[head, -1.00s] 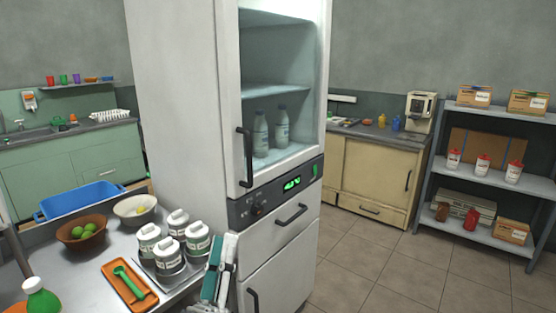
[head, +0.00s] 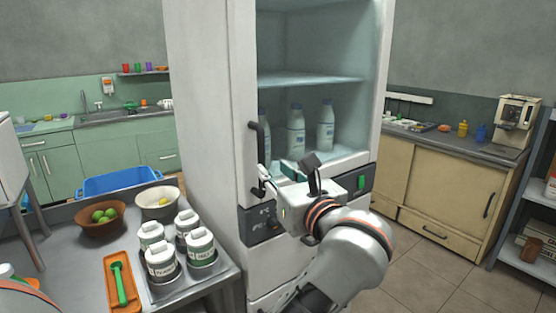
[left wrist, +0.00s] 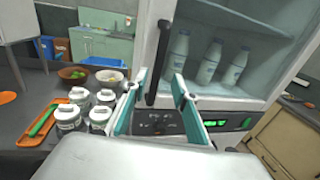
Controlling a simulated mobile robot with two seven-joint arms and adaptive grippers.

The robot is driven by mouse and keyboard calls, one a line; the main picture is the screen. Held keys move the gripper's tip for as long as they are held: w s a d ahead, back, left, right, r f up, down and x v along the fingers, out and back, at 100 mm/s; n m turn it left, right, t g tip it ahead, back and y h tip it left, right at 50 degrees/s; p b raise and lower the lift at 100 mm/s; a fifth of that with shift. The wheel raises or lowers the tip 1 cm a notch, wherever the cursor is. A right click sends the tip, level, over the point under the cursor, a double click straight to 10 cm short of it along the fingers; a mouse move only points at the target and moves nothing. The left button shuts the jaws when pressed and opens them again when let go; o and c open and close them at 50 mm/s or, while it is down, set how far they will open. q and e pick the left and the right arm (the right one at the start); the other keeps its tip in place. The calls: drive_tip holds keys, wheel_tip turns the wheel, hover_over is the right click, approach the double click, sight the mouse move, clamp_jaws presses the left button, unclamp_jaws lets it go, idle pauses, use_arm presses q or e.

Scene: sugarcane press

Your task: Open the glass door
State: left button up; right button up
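The glass door (head: 315,90) of the tall white cabinet looks closed, with bottles visible behind it. Its dark vertical handle (head: 258,148) is on the door's left side. My left gripper (head: 274,174) is at the lower end of this handle. In the left wrist view my left gripper (left wrist: 159,76) has its teal fingers spread apart. The handle (left wrist: 157,62) appears between the fingertips there, with space on both sides, and no grip on it shows. My gripper partly hides the handle's lower end and the control panel (head: 262,226) in the head view. My right gripper is not in view.

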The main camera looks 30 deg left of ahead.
sight(263, 162)
use_arm(q)
drive_tip(key=x, duration=0.7)
drive_tip(key=shift+a, duration=0.35)
clamp_jaws()
